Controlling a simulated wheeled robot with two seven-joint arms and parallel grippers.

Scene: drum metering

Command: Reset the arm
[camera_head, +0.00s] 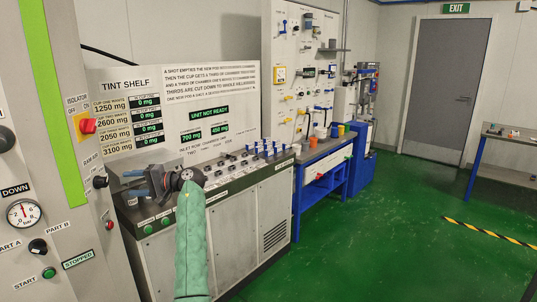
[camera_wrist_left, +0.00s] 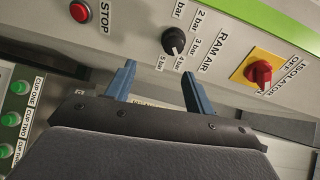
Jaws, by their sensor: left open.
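My left gripper (camera_head: 143,183) is in the head view, in front of the tint shelf panel and above the grey cabinet's top; its arm has a green sleeve. In the left wrist view the two blue fingers (camera_wrist_left: 158,88) are apart, with nothing between them. Beyond them is the grey panel with the black ram air knob (camera_wrist_left: 173,41). The red and yellow isolator switch (camera_wrist_left: 258,71) is to the right of the fingers. My right gripper is in neither view.
The tint shelf (camera_head: 122,122) has several green displays. Green cup buttons (camera_wrist_left: 17,87) show at the wrist view's left, and a red stop button (camera_wrist_left: 80,11) at its top. A blue bench (camera_head: 325,165) stands farther back.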

